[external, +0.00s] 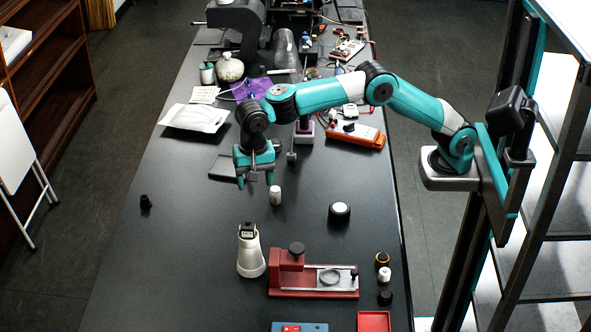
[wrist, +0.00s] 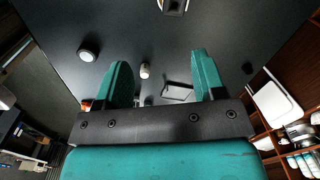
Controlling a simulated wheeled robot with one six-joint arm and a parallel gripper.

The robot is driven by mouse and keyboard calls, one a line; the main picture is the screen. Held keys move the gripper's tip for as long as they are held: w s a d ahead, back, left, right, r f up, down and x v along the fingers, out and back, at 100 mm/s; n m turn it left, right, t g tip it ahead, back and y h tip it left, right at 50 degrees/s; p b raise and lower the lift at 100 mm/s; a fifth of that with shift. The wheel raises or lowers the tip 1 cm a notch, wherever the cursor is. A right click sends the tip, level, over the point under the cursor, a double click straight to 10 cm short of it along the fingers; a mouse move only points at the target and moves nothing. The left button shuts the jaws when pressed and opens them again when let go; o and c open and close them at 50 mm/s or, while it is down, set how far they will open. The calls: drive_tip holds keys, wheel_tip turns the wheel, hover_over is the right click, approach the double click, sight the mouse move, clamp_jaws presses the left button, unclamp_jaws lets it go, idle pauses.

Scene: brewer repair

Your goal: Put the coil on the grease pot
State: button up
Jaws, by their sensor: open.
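A low round black pot with a white top, which looks like the grease pot (external: 340,213), stands on the bench to the right of my gripper. It also shows at the upper left of the wrist view (wrist: 88,51). I cannot tell for sure which small part is the coil; a black piece with a yellow band (external: 382,259) stands near the red fixture and may be it. My gripper (external: 255,182) is open and empty, pointing down above the bench. A small white cylinder (external: 275,195) stands just beside it and shows between the fingers (wrist: 160,62) in the wrist view (wrist: 145,71).
The red fixture (external: 290,283) and a white conical body (external: 250,252) stand at the front. A white capped piece (external: 384,274) and a black cylinder (external: 385,297) are at the right edge. A small black part (external: 146,201) stands at the left. The bench's left middle is mostly clear.

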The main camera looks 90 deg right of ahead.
drive_tip(key=s+d+r+n+y, duration=0.1)
drive_tip(key=s+d+r+n, duration=0.2)
drive_tip(key=s+n, duration=0.45)
drive_tip(key=s+d+r+n+y, duration=0.1)
drive_tip(key=s+d+r+n, duration=0.2)
drive_tip(key=s, duration=0.7)
drive_tip(key=s+d+f+n+y, duration=0.1)
drive_tip(key=s+n, duration=0.4)
drive_tip(key=s, duration=0.5)
drive_tip(key=s+d+f+n+y, duration=0.1)
drive_tip(key=s+f+n, duration=0.3)
drive_tip(key=s, duration=0.6)
drive_tip(key=shift+d+n, duration=0.4)
drive_tip(key=shift+n, duration=0.75)
drive_tip(key=shift+f, duration=0.15)
